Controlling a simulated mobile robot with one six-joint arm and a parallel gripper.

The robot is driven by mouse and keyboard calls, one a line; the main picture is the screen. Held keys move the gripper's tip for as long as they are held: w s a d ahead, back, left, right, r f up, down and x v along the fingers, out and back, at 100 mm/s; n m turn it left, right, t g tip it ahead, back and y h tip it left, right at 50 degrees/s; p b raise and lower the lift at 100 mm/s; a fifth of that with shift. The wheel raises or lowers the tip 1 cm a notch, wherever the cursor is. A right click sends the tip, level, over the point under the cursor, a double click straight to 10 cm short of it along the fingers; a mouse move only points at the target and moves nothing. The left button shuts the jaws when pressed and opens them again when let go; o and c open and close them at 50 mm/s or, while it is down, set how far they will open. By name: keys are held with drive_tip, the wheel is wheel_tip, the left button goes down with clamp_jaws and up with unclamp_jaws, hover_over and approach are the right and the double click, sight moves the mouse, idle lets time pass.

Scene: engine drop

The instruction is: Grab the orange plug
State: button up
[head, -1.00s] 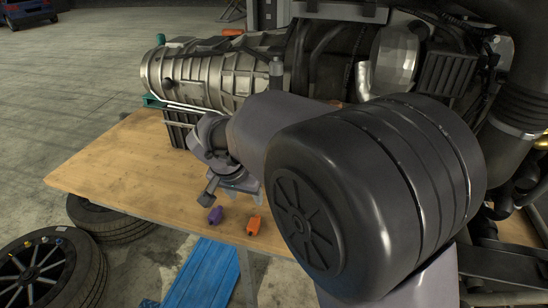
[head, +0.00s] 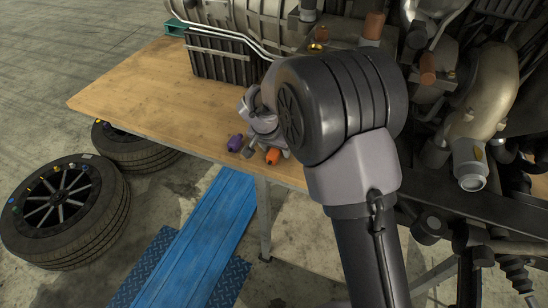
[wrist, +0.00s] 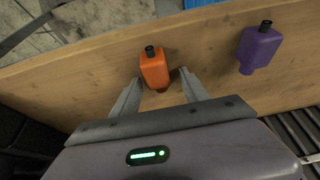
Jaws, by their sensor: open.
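The orange plug (wrist: 154,70) lies on the wooden table in the wrist view, between and just ahead of the tips of my gripper (wrist: 161,75). The jaws are open, one finger on each side of it, and I cannot tell whether either touches it. In the head view the orange plug (head: 272,156) is near the table's front edge, with my gripper (head: 262,148) right beside it and partly hidden by my arm.
A purple plug (wrist: 259,48) lies to the right in the wrist view; it is left of the orange one in the head view (head: 235,143). The wooden table (head: 140,95) has clear room at left. A black crate (head: 222,58) and engine parts stand behind. Tires (head: 100,215) lie on the floor.

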sight(276, 150)
drive_tip(key=shift+r, duration=0.1)
clamp_jaws()
drive_tip(key=shift+r, duration=0.3)
drive_tip(key=r, duration=0.1)
drive_tip(key=r+p, duration=0.1)
drive_tip(key=r, duration=0.1)
drive_tip(key=shift+s+r+p, duration=0.15)
drive_tip(key=shift+s+p, duration=0.15)
drive_tip(key=shift+p, duration=0.05)
drive_tip(key=s+d+r+b, duration=0.1)
drive_tip(key=s+d, duration=0.1)
drive_tip(key=s, duration=1.3)
drive_tip(key=shift+s+d, duration=0.15)
drive_tip(key=shift+d, duration=0.1)
